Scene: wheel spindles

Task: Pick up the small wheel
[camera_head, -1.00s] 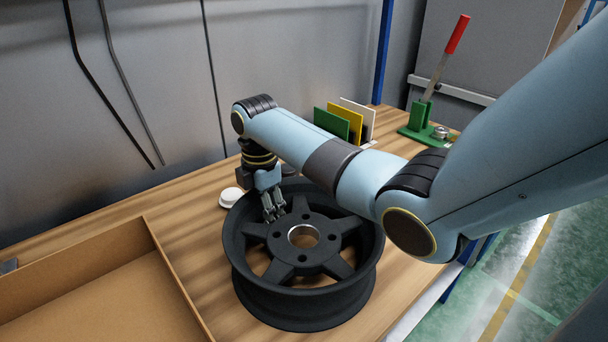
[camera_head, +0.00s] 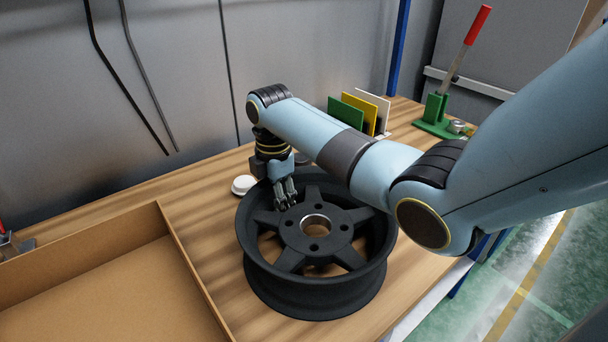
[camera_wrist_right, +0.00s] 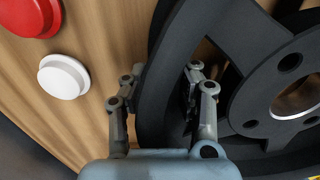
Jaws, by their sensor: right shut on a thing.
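A black spoked wheel (camera_head: 372,272) lies flat on the wooden table, its hub facing up. It is the only wheel I see. My right gripper (camera_head: 286,194) points down at its far left rim. In the right wrist view the fingers of the right gripper (camera_wrist_right: 163,84) straddle the rim of the wheel (camera_wrist_right: 172,70), one outside and one inside, shut on it. The lower fingertips are partly hidden by the rim. My right forearm covers the wheel's far right edge. My left gripper is not in view.
An open cardboard box (camera_head: 185,262) stands left of the wheel. Coloured panels (camera_head: 358,112) and a red-handled lever press (camera_head: 440,108) stand at the back.

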